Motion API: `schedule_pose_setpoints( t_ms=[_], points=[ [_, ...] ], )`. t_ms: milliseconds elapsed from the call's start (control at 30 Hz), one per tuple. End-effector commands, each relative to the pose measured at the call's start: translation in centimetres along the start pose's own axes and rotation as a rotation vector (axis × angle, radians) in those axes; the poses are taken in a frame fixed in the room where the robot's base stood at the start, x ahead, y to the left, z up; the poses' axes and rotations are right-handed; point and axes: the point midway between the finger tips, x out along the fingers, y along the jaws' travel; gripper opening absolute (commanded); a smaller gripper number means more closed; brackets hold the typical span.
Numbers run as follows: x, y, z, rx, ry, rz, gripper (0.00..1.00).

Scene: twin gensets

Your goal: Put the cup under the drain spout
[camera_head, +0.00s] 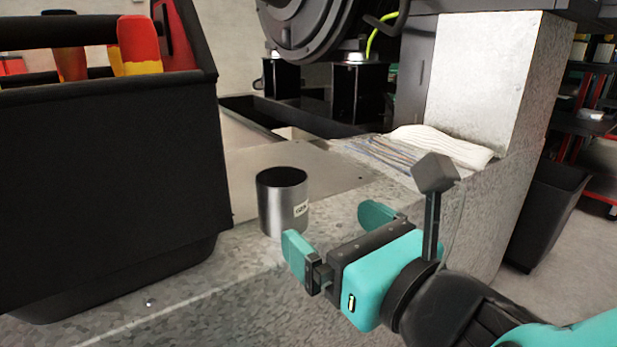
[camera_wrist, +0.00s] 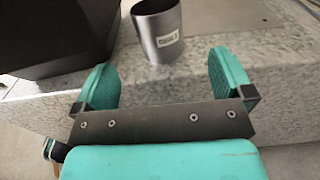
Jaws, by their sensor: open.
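The cup (camera_head: 283,205) is a silver metal cylinder with a dark open top and a small white label. It stands upright on the grey speckled ledge, just beyond my gripper (camera_head: 336,232). My gripper is open and empty, its two teal fingers apart and pointing toward the cup. In the wrist view the cup (camera_wrist: 157,30) stands ahead of the gap between the fingers (camera_wrist: 166,82), not between them. I cannot make out the drain spout in either view.
A black tool carrier (camera_head: 110,190) with red and yellow handles stands left of the cup; it also shows in the wrist view (camera_wrist: 60,35). Folded white cloth (camera_head: 440,145) lies behind right, by a concrete block (camera_head: 485,80). Dark machinery (camera_head: 305,30) stands behind. A black bin (camera_head: 548,215) is at right.

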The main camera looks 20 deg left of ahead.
Motion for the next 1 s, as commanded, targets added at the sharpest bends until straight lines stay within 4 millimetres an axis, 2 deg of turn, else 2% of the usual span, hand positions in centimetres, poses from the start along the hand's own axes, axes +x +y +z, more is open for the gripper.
schedule_pose_setpoints(
  t_ms=[267, 433, 767, 1000],
  points=[
    [1.9, 0.3, 0.2, -0.007, 0.01, 0.008, 0.98],
    [5.1, 0.1, 0.5, -0.001, 0.004, 0.004, 0.98],
    [7.6, 0.2, 0.2, 0.001, 0.002, 0.005, 0.98],
    [11.0, 0.2, 0.2, 0.001, 0.002, 0.003, 0.98]
  ],
)
